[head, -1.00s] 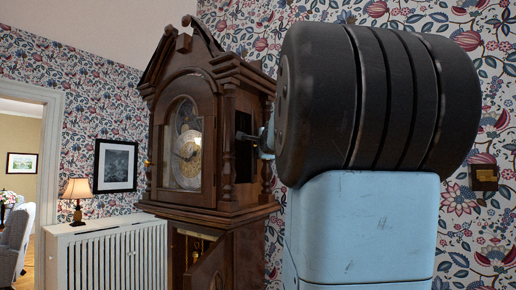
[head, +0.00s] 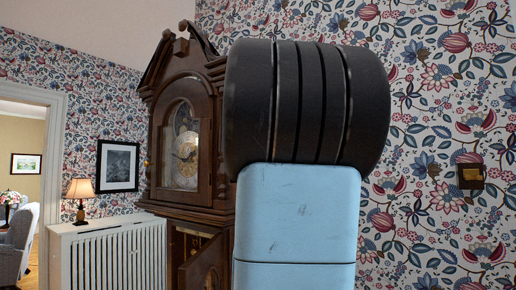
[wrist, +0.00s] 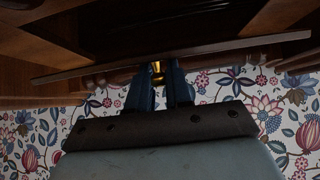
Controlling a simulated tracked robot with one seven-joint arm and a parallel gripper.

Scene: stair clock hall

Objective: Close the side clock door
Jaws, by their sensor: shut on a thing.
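The tall dark wooden clock (head: 222,150) stands against the wall in the head view, its side hidden behind my arm. In the wrist view the side door (wrist: 215,50) shows as a thin wooden panel seen almost edge-on, with a dark gap above it; it looks ajar. A small brass knob (wrist: 157,66) sits at the panel's near side. My gripper (wrist: 158,78) has its two dark blue fingers closed around this knob. The gripper is hidden in the head view.
The clock's lower front door (head: 203,267) appears to hang ajar. A white radiator cover (head: 108,250) with a lamp (head: 79,195) stands left of the clock. Papered wall (head: 440,130) lies to the right, with a brass wall plate (head: 471,176).

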